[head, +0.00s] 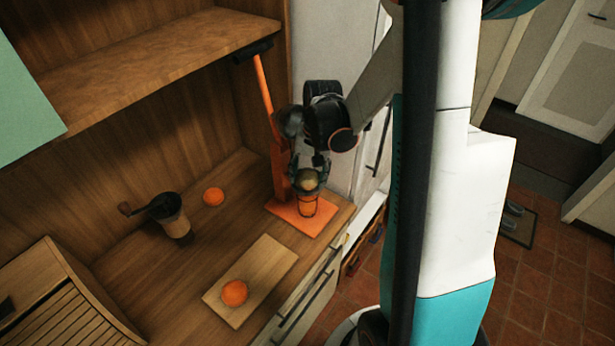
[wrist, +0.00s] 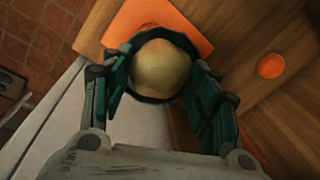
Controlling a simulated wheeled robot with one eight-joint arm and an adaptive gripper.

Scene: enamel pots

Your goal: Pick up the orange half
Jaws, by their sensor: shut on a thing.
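Two orange rounds that look like orange halves are in the head view. One (head: 213,196) lies on the counter near the back, and the other (head: 234,292) lies on a cutting board (head: 265,262). My gripper (head: 308,177) is at the orange lever press, apart from both. It is shut on a pale yellowish round thing (wrist: 163,68), which also shows in the head view (head: 309,181). I cannot tell whether this is an orange half. A dark ring surrounds it in the wrist view. One orange round shows to the right in the wrist view (wrist: 271,66).
The orange press (head: 279,172) stands upright at the counter's right end, close to my gripper. A hand grinder (head: 172,216) stands at the left, and a slatted wooden box (head: 70,310) is at the lower left. A shelf (head: 160,50) hangs above. Bare counter lies around the board.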

